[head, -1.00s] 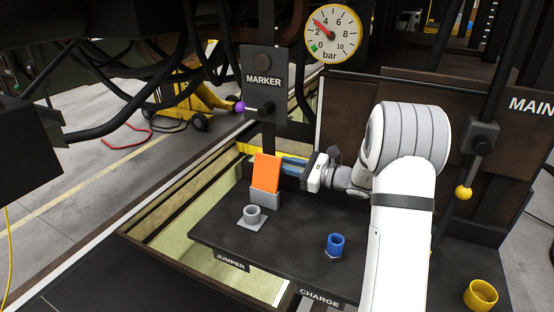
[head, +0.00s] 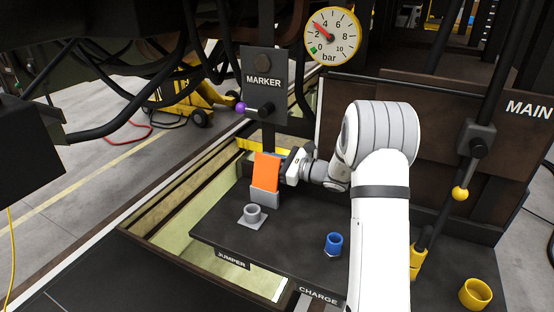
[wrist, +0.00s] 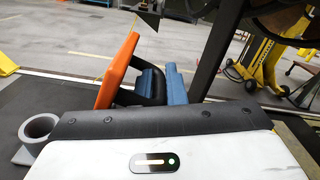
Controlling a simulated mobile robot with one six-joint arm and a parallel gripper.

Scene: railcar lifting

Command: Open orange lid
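The orange lid (head: 266,172) stands upright, slightly tilted, on a small grey block at the far left of the black shelf. In the wrist view the orange lid (wrist: 119,70) leans at the left, with a black loop-like part on its right side. My gripper (wrist: 163,85) has blue fingers close beside the lid and that black part. In the head view my gripper (head: 284,165) is just right of and behind the lid, its fingertips mostly hidden.
A grey socket (head: 252,215) stands in front of the lid, above the JUMPER label. A blue socket (head: 333,243) is near the CHARGE label and a yellow ring (head: 475,293) is at the right. The MARKER panel (head: 264,82) with a purple-knobbed lever rises behind the lid.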

